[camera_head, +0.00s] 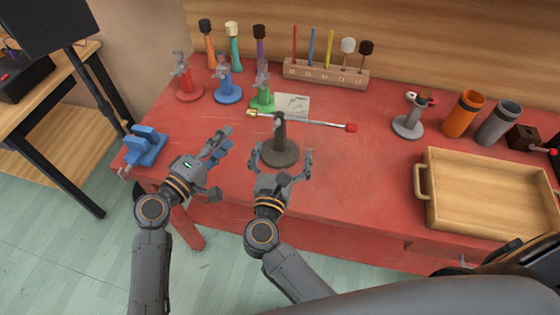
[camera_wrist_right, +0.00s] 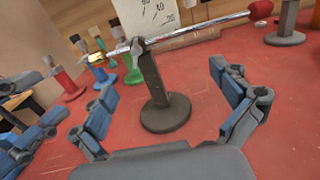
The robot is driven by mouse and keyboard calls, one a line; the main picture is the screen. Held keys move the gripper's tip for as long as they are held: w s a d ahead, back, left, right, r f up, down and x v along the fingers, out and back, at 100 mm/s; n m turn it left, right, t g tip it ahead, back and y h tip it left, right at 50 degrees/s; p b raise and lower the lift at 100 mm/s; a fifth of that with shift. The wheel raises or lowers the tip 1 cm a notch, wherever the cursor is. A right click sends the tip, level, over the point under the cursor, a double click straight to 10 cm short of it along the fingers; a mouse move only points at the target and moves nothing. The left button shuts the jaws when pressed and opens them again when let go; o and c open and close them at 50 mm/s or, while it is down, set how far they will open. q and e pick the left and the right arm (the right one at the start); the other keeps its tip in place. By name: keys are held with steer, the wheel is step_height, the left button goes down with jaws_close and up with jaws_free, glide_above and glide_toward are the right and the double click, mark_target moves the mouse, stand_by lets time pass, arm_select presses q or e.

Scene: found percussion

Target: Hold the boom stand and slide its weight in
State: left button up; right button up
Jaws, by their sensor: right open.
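The boom stand (camera_head: 280,136) stands upright on the red table, with a round dark base, a short post and a silver rod across its top. The rod has a red tip (camera_head: 351,127) at its right end. A small brass-coloured weight (camera_head: 252,113) is at its left end, also seen in the wrist view (camera_wrist_right: 97,57). My right gripper (camera_head: 282,160) is open in front of the stand, its fingers apart on either side of the base and post, with no visible grip. My left gripper (camera_head: 220,163) is open and empty, left of the stand and apart from it.
Red (camera_head: 186,84), blue (camera_head: 227,88) and green (camera_head: 263,97) stands are behind, near a paper card (camera_head: 292,105). A mallet rack (camera_head: 326,73) is at the back. A wooden tray (camera_head: 421,205) is at the right, a blue clamp (camera_head: 146,143) at the left edge.

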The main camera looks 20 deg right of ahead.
mark_target(282, 128)
steer(key=x, duration=0.9)
steer(key=shift+w, duration=0.35)
steer(key=shift+d, duration=0.1)
steer(key=c, duration=1.5)
steer(key=shift+c, duration=0.2)
